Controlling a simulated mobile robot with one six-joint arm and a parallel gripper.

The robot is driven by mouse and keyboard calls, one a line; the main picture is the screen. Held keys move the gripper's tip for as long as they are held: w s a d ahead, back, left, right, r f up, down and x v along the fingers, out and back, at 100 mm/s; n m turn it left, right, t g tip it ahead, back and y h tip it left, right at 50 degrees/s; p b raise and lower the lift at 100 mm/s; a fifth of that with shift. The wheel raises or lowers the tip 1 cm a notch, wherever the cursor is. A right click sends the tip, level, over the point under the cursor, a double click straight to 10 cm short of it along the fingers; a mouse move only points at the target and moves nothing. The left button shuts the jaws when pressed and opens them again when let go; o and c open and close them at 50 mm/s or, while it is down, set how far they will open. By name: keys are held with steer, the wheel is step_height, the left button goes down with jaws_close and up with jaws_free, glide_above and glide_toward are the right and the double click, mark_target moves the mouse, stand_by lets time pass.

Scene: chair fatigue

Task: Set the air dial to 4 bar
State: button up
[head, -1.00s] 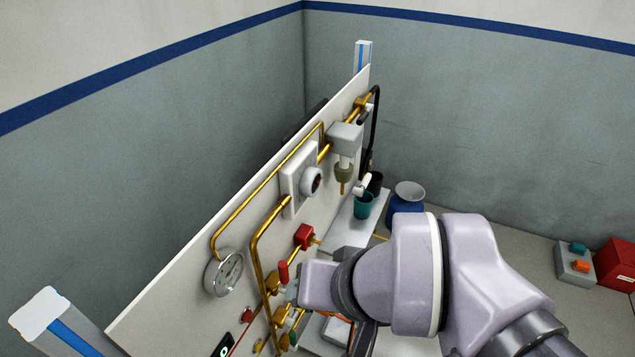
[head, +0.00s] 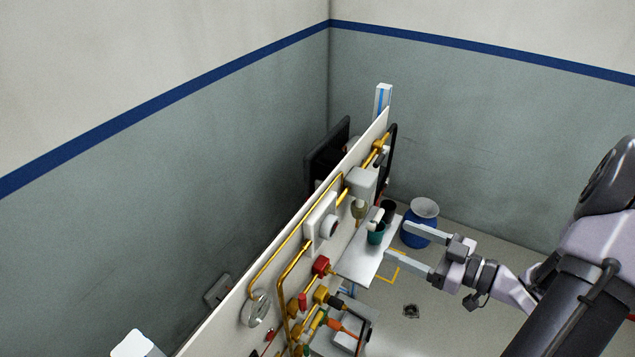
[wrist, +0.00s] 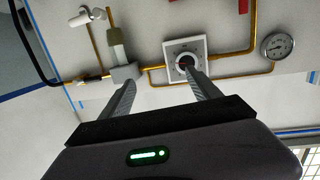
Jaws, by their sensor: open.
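The air dial is a dark-faced round knob with a pale rim (head: 329,228) on a square white plate, mounted on the upright white panel. In the wrist view the dial (wrist: 186,62) sits just beyond the tip of the right finger, which overlaps its lower edge. A round pressure gauge (head: 257,308) is on the same pipework; its face also shows in the wrist view (wrist: 277,45), too small to read. My gripper (head: 413,246) is open and empty, to the right of the panel and apart from the dial in the head view.
Brass pipes and a grey filter block (head: 361,182) stand out from the panel. A shelf (head: 356,266) juts out below with a teal cup (head: 376,236). A blue container (head: 419,224) stands behind my fingers. Red and orange valves are low on the panel.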

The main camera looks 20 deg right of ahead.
mark_target(334, 228)
steer(key=s+a+n+y, duration=0.1)
steer(key=s+a+y, duration=0.1)
steer(key=s+y, duration=0.15)
steer(key=shift+h, duration=0.45)
steer(key=x, duration=0.8)
steer(key=b+x, duration=0.1)
steer(key=x, duration=0.7)
steer(key=shift+a+r, duration=0.25)
steer(key=shift+a, duration=0.25)
steer(key=shift+c, duration=0.4)
steer(key=c, duration=1.3)
steer(key=shift+b, duration=0.3)
steer(key=shift+n, duration=0.3)
